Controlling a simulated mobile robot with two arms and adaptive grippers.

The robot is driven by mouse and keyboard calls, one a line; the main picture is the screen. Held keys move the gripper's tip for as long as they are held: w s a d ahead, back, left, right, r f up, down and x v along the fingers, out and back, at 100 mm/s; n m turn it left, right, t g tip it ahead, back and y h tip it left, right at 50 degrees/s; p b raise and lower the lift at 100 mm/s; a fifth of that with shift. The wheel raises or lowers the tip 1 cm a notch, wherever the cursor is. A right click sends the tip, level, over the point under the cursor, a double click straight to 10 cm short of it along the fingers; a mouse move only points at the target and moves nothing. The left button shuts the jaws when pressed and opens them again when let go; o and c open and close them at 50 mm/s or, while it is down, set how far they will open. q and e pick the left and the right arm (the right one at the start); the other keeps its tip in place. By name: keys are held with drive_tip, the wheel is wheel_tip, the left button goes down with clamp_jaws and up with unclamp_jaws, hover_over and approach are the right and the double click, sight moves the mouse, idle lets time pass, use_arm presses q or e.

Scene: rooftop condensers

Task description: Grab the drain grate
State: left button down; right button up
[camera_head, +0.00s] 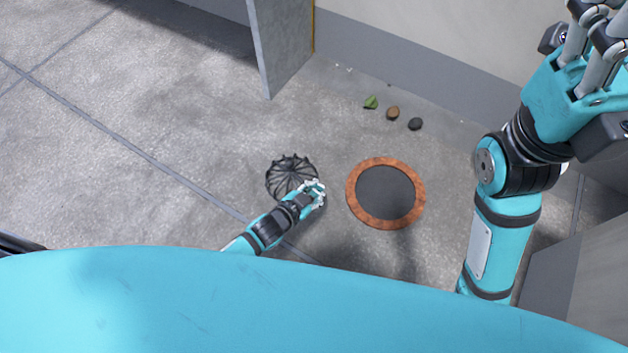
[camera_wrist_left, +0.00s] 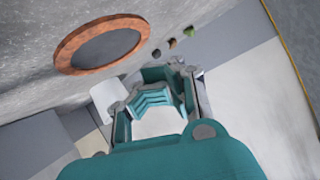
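The drain grate (camera_head: 287,171) is a black wire dome on the grey roof floor, left of the middle in the head view. My left gripper (camera_head: 316,192) overlaps the grate's lower right side in that view; I cannot tell whether it touches it. In the left wrist view the left gripper (camera_wrist_left: 162,90) has its fingers apart with no grate between them, and the grate is not visible there. My right gripper (camera_head: 596,45) is high at the upper right of the head view, cut by the frame edge; its opening is unclear.
A copper-coloured ring around a dark disc (camera_head: 384,193) lies right of the grate. A green leaf (camera_head: 371,102), a brown stone (camera_head: 393,112) and a dark stone (camera_head: 415,124) lie near the wall. A grey upright panel (camera_head: 283,45) stands behind. Floor at left is clear.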

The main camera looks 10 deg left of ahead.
idle(0.3)
use_arm(q)
drive_tip(key=shift+c, duration=2.1)
unclamp_jaws()
